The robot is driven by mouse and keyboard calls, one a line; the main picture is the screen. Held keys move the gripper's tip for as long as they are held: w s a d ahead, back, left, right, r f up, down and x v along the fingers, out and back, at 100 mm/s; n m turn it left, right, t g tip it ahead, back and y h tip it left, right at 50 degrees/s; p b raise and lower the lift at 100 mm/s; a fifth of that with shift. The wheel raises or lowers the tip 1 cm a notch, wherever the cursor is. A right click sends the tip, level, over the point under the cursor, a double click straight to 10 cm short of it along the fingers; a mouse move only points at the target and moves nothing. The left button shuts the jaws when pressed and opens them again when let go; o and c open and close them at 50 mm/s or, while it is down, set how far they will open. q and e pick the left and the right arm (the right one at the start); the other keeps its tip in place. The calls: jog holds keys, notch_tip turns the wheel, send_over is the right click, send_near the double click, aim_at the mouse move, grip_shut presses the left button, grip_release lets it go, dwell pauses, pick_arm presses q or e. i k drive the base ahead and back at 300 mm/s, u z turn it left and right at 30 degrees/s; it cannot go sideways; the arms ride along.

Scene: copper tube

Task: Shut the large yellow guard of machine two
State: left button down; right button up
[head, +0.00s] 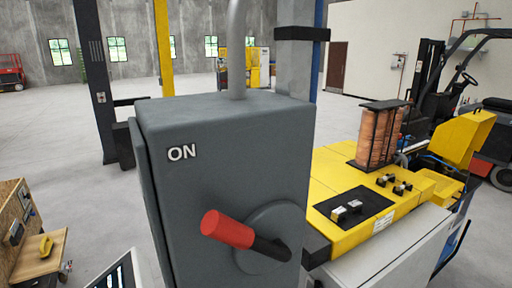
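A yellow-topped machine (331,166) stands at the right, with copper coils (378,137) upright on it. At its far right end a large yellow guard (466,138) stands raised and tilted, apart from the flat yellow top along its upper edge. I cannot read a machine number on it. The machine's near side is partly hidden by the grey switch box. Neither of my grippers is in view.
A big grey switch box (220,140), marked ON, with a red-tipped lever (228,229), blocks the centre close by. A wooden panel (38,254) is at lower left. A forklift (470,95) stands behind the guard. Open floor (60,130) lies left.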

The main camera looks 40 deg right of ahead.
aim_at(450, 140)
jog(key=z, duration=2.95)
